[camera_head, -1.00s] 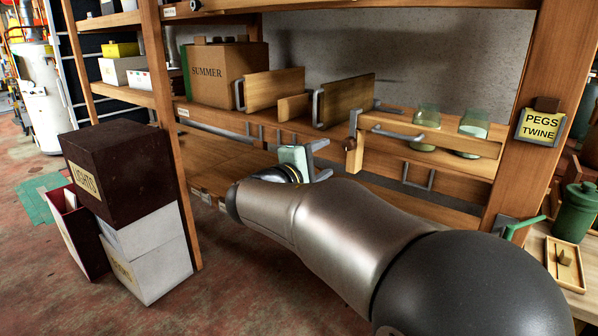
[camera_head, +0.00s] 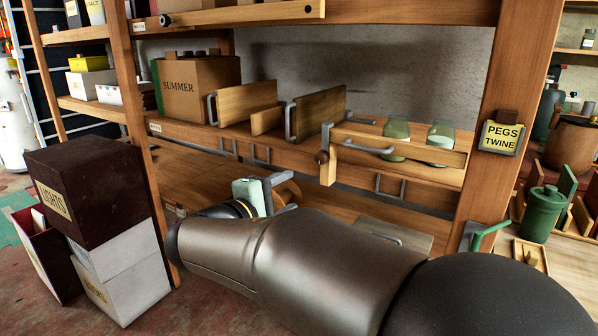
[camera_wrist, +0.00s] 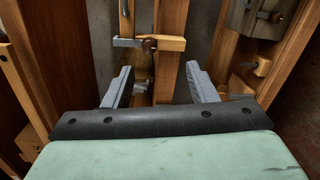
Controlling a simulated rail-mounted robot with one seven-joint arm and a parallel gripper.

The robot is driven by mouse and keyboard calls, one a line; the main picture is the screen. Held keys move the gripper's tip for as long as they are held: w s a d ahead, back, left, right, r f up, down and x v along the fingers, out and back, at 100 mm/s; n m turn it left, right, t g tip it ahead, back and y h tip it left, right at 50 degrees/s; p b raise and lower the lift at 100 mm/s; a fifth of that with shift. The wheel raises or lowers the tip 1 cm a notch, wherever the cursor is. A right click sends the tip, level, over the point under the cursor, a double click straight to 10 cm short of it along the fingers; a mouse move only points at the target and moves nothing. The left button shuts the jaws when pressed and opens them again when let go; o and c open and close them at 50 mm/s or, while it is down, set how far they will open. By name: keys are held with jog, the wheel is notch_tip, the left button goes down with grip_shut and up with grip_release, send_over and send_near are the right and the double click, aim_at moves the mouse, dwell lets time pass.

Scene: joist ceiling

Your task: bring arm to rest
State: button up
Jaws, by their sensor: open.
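My gripper (camera_head: 284,192) shows in the head view in front of the wooden shelving, at the far end of my grey arm, which crosses the lower middle. In the wrist view my gripper (camera_wrist: 160,88) has its two grey fingers wide apart, with nothing between them. Beyond the fingers are wooden uprights and a wooden piece with a dark round knob (camera_wrist: 150,45). In the head view, part of the gripper is hidden behind its pale green body and the arm.
The wooden shelf (camera_head: 270,140) holds a SUMMER box (camera_head: 198,92), upright boards and two green glass jars. A dark LIGHTS box (camera_head: 95,190) sits on white boxes at left. A post (camera_head: 485,120) carries a PEGS TWINE sign. A green canister (camera_head: 542,213) stands at right.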

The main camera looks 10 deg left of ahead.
jog(key=s+d+m+g+p, duration=0.2)
jog(key=s+d+g+p, duration=0.15)
jog(key=d, duration=0.35)
jog(key=s+d+m+g+p, duration=0.2)
jog(key=d+g+p, duration=0.2)
jog(key=d, duration=0.4)
jog(key=s+d+m+g+p, duration=0.2)
jog(key=s+d+g+p, duration=0.15)
jog(key=d, duration=0.35)
jog(key=s+d+m+g+y+p, duration=0.3)
jog(key=s+m+y+p, duration=0.5)
jog(key=s, duration=0.7)
jog(key=g+p, duration=0.1)
jog(key=p, duration=0.1)
jog(key=shift+s+f+p, duration=0.35)
jog(key=shift+s+f, duration=0.05)
jog(key=shift+d, duration=0.1)
